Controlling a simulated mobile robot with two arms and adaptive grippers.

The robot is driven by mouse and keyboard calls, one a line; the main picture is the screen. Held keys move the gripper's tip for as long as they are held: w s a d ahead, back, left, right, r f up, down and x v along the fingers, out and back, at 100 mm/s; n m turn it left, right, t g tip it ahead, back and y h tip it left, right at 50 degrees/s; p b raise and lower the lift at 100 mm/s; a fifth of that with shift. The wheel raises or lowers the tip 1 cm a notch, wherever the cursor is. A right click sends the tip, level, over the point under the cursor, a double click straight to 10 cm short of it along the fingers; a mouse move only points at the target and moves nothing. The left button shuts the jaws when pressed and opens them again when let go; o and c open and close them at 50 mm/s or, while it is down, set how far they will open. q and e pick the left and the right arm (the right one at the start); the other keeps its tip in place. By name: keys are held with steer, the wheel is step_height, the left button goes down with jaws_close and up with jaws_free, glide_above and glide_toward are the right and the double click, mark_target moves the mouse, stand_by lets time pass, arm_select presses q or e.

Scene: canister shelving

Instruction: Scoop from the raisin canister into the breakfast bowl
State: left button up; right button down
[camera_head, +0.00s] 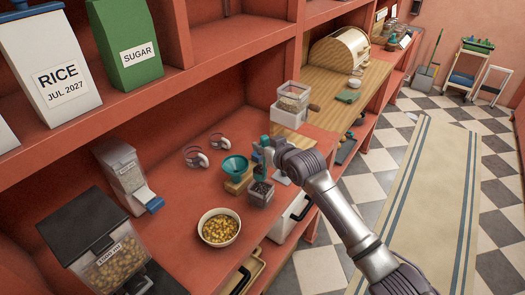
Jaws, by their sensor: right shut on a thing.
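The breakfast bowl (219,228), off-white and round, stands on the red shelf board holding golden-brown pieces. A small clear canister with dark contents, which looks like the raisin canister (261,194), stands to its right and farther back. My right gripper (264,156) is just above this canister, its arm coming in from the lower right. It is shut on a thin upright thing, apparently the scoop; its lower end is hard to make out at the canister's mouth, so I cannot tell whether it holds raisins. My left gripper is not in view.
A teal funnel (234,167) on a wooden block stands left of the canister. Two measuring cups (196,157) lie behind. A grey dispenser (126,178) and a dark-lidded bin (108,258) stand at left. Board around the bowl is free.

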mark_target(264, 136)
step_height(264, 136, up, 4)
steer(key=shift+w+f, duration=0.1)
step_height(264, 136, down, 4)
steer(key=shift+f, duration=0.1)
steer(key=shift+r, duration=0.2)
step_height(264, 136, up, 5)
steer(key=shift+r, duration=0.2)
steer(key=shift+f, duration=2.7)
steer(key=shift+r, duration=2.05)
steer(key=shift+f, duration=0.15)
